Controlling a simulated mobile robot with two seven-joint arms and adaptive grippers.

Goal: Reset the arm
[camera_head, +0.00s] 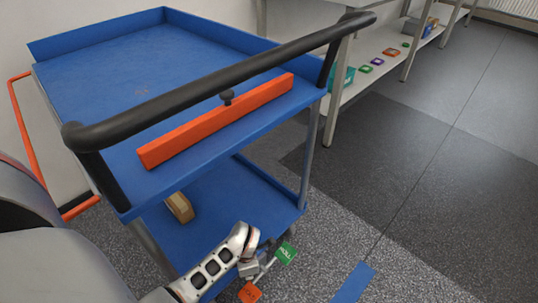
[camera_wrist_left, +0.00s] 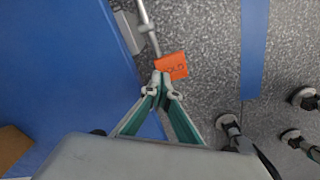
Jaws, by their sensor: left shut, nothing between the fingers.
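My left arm comes in from the lower left in the head view, and its gripper (camera_head: 248,268) is low beside the blue cart's lower shelf. In the left wrist view my left gripper (camera_wrist_left: 160,84) has its two teal fingers brought together at the tips, with nothing between them. An orange tag (camera_wrist_left: 172,66) with dark lettering is just beyond the fingertips; I cannot tell if they touch. In the head view the orange tag (camera_head: 250,293) and a green tag (camera_head: 286,252) reading ROLL flank the gripper.
The blue cart (camera_head: 130,75) has a black handle (camera_head: 220,80) and an orange bar (camera_head: 215,120) on its top. A brown object (camera_head: 180,207) is on the lower shelf. A shelf rack (camera_head: 345,110) with small coloured items stands behind. Grey floor at right is clear.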

